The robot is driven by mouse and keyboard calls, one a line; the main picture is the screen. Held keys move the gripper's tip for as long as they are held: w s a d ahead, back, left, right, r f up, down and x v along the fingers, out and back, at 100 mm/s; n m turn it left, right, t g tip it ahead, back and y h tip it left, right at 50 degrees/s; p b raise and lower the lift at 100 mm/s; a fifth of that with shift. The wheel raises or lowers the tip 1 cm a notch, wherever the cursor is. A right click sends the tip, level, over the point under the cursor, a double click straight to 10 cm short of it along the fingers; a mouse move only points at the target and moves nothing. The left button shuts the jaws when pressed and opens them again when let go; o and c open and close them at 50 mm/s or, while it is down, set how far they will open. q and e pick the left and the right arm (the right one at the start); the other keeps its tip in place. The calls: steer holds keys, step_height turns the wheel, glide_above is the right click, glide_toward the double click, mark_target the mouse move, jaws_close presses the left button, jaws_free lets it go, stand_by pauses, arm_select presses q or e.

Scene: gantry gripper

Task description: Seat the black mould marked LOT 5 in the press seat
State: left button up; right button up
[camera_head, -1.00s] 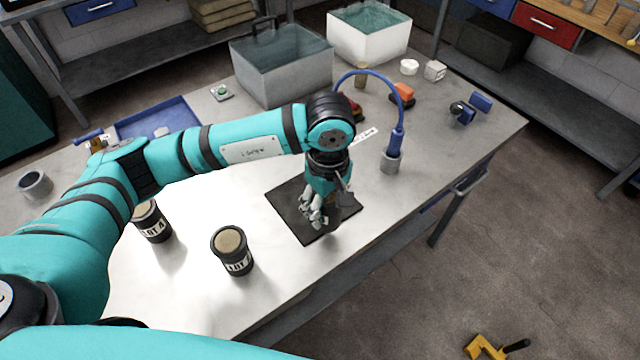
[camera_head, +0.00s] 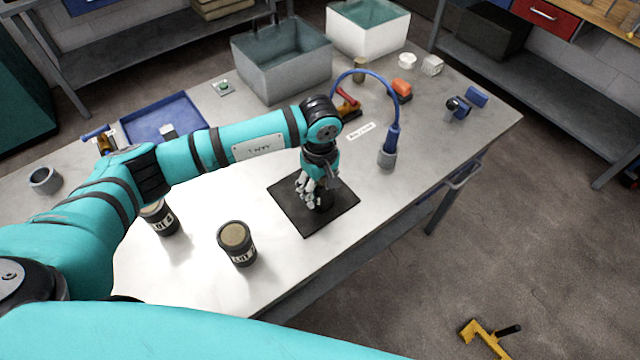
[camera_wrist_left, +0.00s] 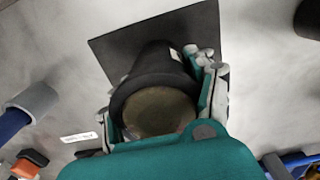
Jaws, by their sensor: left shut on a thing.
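My left gripper (camera_head: 314,196) is shut on a black mould (camera_head: 325,201) over the square black pad (camera_head: 334,217). In the left wrist view the held mould (camera_wrist_left: 147,78) is a dark cylinder with a brownish round top, between the fingers. Its label is hidden, and I cannot tell whether it touches the pad. A second black mould (camera_head: 237,244) stands upright to the left of the pad, its label hard to read. A third mould (camera_head: 161,218), its LOT number unclear, stands partly behind my left arm. I cannot tell which part is the press seat. My right gripper is not in view.
A blue curved hose ends in a grey cylinder (camera_head: 387,159) right of the pad. A grey ring (camera_head: 45,181) lies at the left. A blue tray (camera_head: 190,103) and a grey tank (camera_head: 283,70) stand at the back. The table front is bare around the moulds.

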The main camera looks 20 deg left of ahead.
arm_select(q)
steer(key=shift+f, duration=0.1)
steer(key=o, duration=1.2)
